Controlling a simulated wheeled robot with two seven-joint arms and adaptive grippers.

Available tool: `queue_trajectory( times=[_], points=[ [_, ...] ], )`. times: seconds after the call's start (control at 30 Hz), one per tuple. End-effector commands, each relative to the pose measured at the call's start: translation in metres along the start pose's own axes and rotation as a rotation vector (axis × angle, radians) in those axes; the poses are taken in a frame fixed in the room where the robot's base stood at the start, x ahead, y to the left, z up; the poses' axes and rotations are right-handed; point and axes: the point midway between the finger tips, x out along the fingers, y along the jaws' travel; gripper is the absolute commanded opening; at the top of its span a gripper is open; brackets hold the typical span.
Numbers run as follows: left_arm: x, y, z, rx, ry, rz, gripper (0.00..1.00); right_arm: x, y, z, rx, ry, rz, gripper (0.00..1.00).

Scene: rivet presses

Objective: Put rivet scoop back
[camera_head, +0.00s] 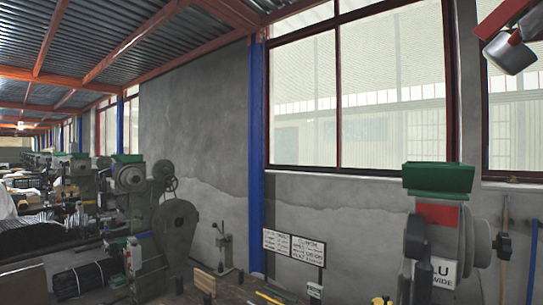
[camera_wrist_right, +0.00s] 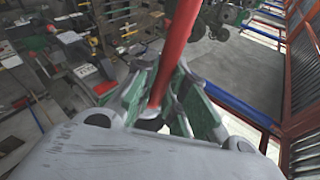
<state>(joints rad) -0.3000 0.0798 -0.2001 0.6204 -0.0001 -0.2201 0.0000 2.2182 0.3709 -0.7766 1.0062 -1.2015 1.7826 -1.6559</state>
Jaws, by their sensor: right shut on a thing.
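The rivet scoop shows at the top right corner of the head view, with a grey metal cup (camera_head: 511,53) and a red handle (camera_head: 503,17). In the right wrist view its red handle (camera_wrist_right: 181,35) runs up from between the fingers of my right gripper (camera_wrist_right: 160,90). The right gripper is shut on this handle. The scoop is held high in the air, in front of the window and above the machine with the green tray. The scoop's cup is not seen in the wrist view. My left gripper is in neither view.
A rivet press with a green tray (camera_head: 438,178) stands at lower right; tools hang on the wall (camera_head: 503,241) beside it. Another grey press (camera_head: 176,235) stands left of the blue column (camera_head: 257,140). Small signs (camera_head: 293,246) stand between. The air below the scoop looks clear.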

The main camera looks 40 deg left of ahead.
Motion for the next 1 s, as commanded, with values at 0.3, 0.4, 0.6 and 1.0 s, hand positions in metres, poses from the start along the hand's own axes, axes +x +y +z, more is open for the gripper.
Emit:
queue_trajectory(
  times=[0.3,0.4,0.6,1.0],
  points=[
    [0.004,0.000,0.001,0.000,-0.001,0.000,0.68,0.024,0.057,-0.041,0.031,0.040,0.001,0.00],
    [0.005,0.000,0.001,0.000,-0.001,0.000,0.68,0.033,0.074,-0.053,0.041,0.053,0.001,0.00],
    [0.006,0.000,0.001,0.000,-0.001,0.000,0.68,0.051,0.108,-0.075,0.058,0.076,0.001,0.00],
    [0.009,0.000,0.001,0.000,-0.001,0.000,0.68,0.090,0.175,-0.110,0.087,0.117,0.002,0.00]
  ],
)
